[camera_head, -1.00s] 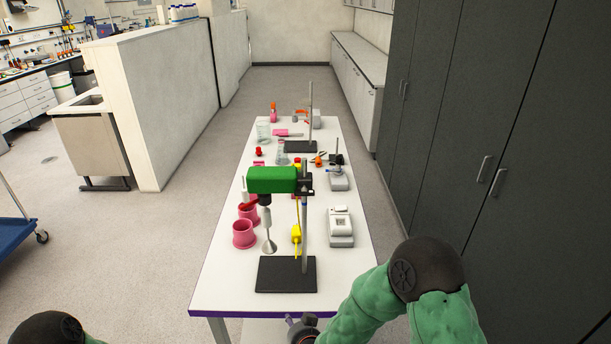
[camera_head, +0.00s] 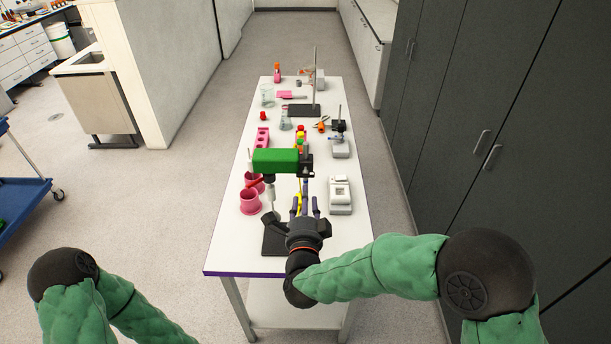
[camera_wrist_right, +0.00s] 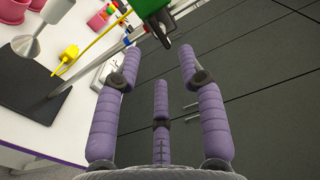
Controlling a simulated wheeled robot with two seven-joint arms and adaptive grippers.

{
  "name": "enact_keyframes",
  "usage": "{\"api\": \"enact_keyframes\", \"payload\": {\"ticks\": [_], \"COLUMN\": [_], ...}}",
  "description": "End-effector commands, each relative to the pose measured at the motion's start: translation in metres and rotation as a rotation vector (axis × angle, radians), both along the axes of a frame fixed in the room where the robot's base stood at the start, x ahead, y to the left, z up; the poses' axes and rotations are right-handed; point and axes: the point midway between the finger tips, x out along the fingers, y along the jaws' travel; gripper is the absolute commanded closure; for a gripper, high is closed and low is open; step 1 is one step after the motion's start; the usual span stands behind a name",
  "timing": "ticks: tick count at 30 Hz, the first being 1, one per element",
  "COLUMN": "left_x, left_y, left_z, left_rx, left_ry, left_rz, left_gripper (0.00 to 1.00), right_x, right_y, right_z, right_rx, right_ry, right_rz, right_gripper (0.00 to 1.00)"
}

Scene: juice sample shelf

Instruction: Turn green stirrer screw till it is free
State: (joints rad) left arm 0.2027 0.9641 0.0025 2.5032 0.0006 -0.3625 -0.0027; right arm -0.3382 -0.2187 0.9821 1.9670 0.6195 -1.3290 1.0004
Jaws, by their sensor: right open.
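The green stirrer (camera_head: 275,161) is held on an upright metal stand with a black base (camera_head: 277,240) near the front of the white table. A black clamp block (camera_head: 306,166) sits at its right end, with a green part near it in the right wrist view (camera_wrist_right: 146,8). I cannot make out the screw clearly. My right gripper (camera_head: 305,207) is in front of the stand, below the stirrer. In the right wrist view its purple fingers (camera_wrist_right: 158,68) are spread open and empty, with the clamp beyond their tips. My left gripper is out of view; only my left arm shows.
Pink cups (camera_head: 250,201) stand left of the stand. A white balance (camera_head: 340,195) stands to its right, and a yellow plug and cable (camera_wrist_right: 70,54) hang by the rod. Another stand (camera_head: 314,85) and glassware are farther back. Dark cabinets (camera_head: 480,120) line the right side.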

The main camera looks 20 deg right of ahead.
Motion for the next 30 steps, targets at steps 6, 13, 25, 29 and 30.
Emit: {"api": "enact_keyframes", "payload": {"ticks": [6, 13, 25, 29, 30], "left_x": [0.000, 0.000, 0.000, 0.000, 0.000], "left_y": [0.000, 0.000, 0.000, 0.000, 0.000], "left_z": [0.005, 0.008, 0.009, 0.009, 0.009], "left_rx": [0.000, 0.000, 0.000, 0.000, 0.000], "left_ry": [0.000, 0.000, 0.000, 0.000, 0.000], "left_rz": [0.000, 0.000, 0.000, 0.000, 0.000], "left_gripper": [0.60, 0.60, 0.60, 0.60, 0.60], "right_x": [0.039, 0.069, 0.081, 0.081, 0.081], "right_y": [-0.012, -0.020, -0.023, -0.023, -0.023], "right_z": [0.000, 0.000, 0.000, 0.000, 0.000], "right_rx": [0.000, 0.000, -0.001, -0.001, -0.001], "right_ry": [0.002, 0.002, 0.002, 0.002, 0.002], "right_rz": [-0.003, -0.001, 0.001, 0.001, 0.001], "right_gripper": [0.60, 0.60, 0.60, 0.74, 0.85]}}
